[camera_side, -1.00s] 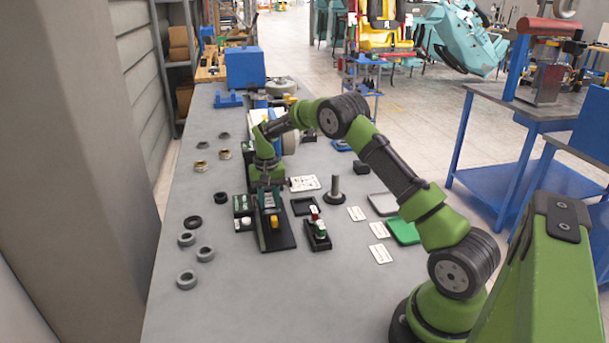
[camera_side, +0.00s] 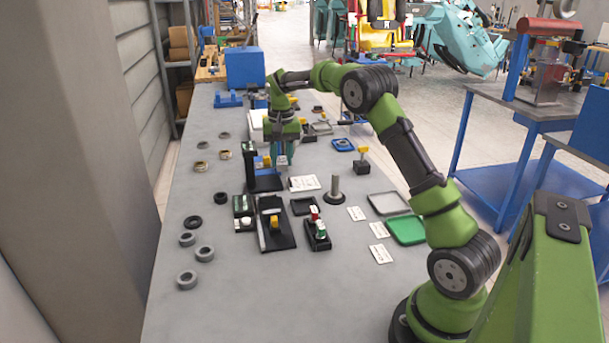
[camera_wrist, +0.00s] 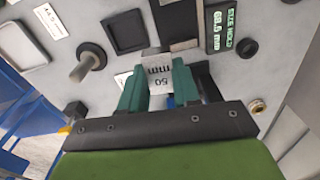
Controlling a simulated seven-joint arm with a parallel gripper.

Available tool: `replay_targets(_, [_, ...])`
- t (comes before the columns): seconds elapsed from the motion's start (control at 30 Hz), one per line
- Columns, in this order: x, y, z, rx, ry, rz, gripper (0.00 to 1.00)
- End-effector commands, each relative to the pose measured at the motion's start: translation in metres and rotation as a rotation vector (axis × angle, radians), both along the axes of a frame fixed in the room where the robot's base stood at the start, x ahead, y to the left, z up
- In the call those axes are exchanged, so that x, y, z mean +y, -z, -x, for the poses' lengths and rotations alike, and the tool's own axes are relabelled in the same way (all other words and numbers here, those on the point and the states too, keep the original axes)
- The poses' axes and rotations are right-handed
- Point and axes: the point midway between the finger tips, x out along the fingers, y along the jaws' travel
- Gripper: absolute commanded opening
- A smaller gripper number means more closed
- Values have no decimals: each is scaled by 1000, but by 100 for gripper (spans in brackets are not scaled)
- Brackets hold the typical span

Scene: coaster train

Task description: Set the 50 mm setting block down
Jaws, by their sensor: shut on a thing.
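The 50 mm setting block (camera_wrist: 158,72) is a pale grey block with "50 mm" on its face. In the wrist view it sits between the two green fingers of my gripper (camera_wrist: 158,88), which is shut on it. In the side view my gripper (camera_side: 283,158) points down at mid-table, beside a black upright stand (camera_side: 250,165) and just behind a white printed card (camera_side: 304,183). The block is too small to make out there. I cannot tell how high it is above the table.
A black fixture with a yellow part (camera_side: 275,222) lies in front. A square black tray (camera_side: 303,206) and a post on a round base (camera_side: 335,190) stand to the right. A display (camera_wrist: 222,30) reads "SIZE HELD 68.5 mm".

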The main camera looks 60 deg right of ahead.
Motion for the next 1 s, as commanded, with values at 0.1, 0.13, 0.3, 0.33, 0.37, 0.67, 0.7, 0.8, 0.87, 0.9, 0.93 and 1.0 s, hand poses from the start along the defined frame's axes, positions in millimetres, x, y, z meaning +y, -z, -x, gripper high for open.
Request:
replay_targets(0.1, [-24,-9,42,-1,46,-3,0])
replay_targets(0.13, [-28,-9,53,2,52,-5,0])
replay_targets(0.3, [-43,-3,119,7,66,-7,0])
replay_targets(0.33, [-44,-1,131,8,66,-7,0])
replay_targets(0.37, [-44,2,143,9,65,-7,0])
replay_targets(0.67, [-25,37,230,23,5,-16,0])
replay_targets(0.7, [-21,41,235,24,-7,-16,0])
replay_targets(0.8, [-14,53,244,33,-40,-18,0])
replay_targets(0.87, [-13,60,246,34,-57,-16,0])
replay_targets(0.9, [-15,65,245,30,-67,-8,0])
replay_targets(0.93, [-16,70,245,29,-72,-5,0])
replay_targets(1.0, [-16,81,244,27,-76,-4,0])
